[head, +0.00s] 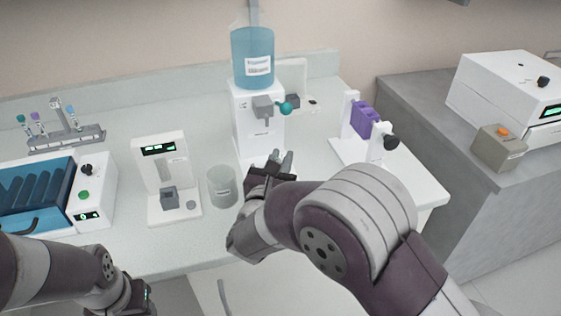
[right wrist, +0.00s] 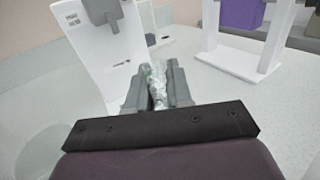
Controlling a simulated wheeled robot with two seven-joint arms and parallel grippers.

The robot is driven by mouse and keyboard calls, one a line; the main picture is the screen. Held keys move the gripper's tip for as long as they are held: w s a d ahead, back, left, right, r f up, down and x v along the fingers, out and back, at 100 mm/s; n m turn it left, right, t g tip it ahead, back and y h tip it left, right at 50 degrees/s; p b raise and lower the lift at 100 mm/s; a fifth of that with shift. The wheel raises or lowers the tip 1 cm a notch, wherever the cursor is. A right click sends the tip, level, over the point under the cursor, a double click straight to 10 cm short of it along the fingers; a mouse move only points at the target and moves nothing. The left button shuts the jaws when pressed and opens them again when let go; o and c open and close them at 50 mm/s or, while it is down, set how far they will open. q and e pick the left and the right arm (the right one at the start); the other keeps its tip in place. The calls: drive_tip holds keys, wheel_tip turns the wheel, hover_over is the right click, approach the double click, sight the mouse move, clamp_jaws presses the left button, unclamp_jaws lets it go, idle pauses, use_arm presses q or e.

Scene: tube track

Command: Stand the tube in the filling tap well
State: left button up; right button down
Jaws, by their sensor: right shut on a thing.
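My right gripper (head: 281,160) is in front of the white filling tap stand (head: 262,125), which carries a blue bottle (head: 254,60) and a grey tap with a teal knob (head: 285,108). In the right wrist view its fingers (right wrist: 155,88) are shut on a clear tube (right wrist: 156,78), which stands between them near the tap stand's base. The tap's well is hidden behind my gripper and arm in the head view, so I cannot tell whether the tube touches it. My left gripper (head: 135,300) is low at the left, partly cut off; its jaws are unclear.
A clear beaker (head: 222,187) and a white device with a display (head: 165,165) stand left of my right gripper. A white stand with a purple block (head: 361,120) is to the right. A tube rack (head: 66,137) and a blue-lidded machine (head: 40,190) are further left.

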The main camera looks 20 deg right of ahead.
drive_tip(key=shift+f, duration=0.25)
drive_tip(key=c, duration=0.9)
unclamp_jaws()
drive_tip(key=shift+c, duration=0.2)
drive_tip(key=shift+s, duration=0.1)
drive_tip(key=b+v, duration=0.2)
drive_tip(key=v, duration=1)
drive_tip(key=shift+s+a+r, duration=0.1)
drive_tip(key=shift+s+a, duration=0.1)
